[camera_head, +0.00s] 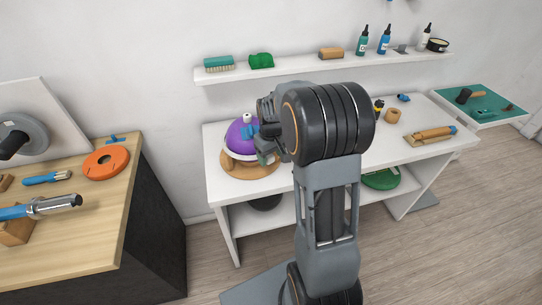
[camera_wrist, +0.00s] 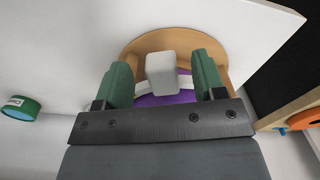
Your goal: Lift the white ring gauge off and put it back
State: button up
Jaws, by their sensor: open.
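The white ring gauge (camera_head: 231,154) shows as a pale band around the lower part of a purple dome (camera_head: 240,136), which sits on a round wooden base (camera_head: 236,169) at the left end of the white table. In the wrist view, part of the white ring (camera_wrist: 144,86) curves over the purple surface (camera_wrist: 166,99). My gripper (camera_head: 266,156) is at the right side of the dome. In the wrist view, its green fingers (camera_wrist: 161,68) are open on both sides of a pale block (camera_wrist: 161,76), with gaps showing. I cannot tell whether the block belongs to the ring. My arm hides the dome's right side.
A wooden bench (camera_head: 85,200) with an orange disc (camera_head: 106,161) stands left. A wooden block tool (camera_head: 430,135) lies on the table's right end. Floor is open at right.

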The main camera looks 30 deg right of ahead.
jog(key=shift+f, duration=0.35)
jog(key=c, duration=1)
jog(key=o, duration=0.3)
jog(key=shift+r, duration=0.1)
jog(key=c, duration=0.3)
jog(key=shift+r+p, duration=4.5)
jog(key=shift+r, duration=2.45)
